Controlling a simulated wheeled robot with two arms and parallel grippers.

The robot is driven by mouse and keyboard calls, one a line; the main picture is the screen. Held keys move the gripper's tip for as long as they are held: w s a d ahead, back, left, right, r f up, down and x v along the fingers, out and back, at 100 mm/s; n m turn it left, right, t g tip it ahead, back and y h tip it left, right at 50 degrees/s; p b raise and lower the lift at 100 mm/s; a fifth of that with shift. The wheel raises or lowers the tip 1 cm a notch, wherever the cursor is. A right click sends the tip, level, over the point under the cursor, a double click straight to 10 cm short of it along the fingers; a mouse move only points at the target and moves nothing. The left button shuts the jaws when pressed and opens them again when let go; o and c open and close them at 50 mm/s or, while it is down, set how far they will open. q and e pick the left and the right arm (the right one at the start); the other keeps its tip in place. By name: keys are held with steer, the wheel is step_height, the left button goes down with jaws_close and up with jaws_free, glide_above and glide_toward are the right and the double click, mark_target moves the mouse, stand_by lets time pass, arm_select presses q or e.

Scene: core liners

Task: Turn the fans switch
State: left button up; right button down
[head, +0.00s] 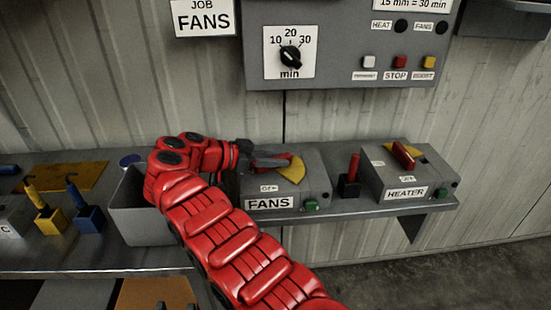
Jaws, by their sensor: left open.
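The fans switch is a grey box (310,178) labelled FANS (269,203), on the shelf right of centre. It has a yellow plate (293,172) on top, a red handle and a green button (310,204) in front. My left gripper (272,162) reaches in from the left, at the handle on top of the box. Its grey fingers are open and overlap the red handle, partly hiding it. I cannot tell whether they touch it. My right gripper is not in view.
The similar heater switch box (408,180) stands to the right, past a small red-handled lever (351,174). A grey bin (140,222) is left of the fans box, partly behind my arm. A timer panel (335,58) hangs on the wall above.

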steer(key=c, duration=0.7)
jaws_free()
steer(key=shift+a, duration=0.2)
steer(key=shift+d, duration=0.1)
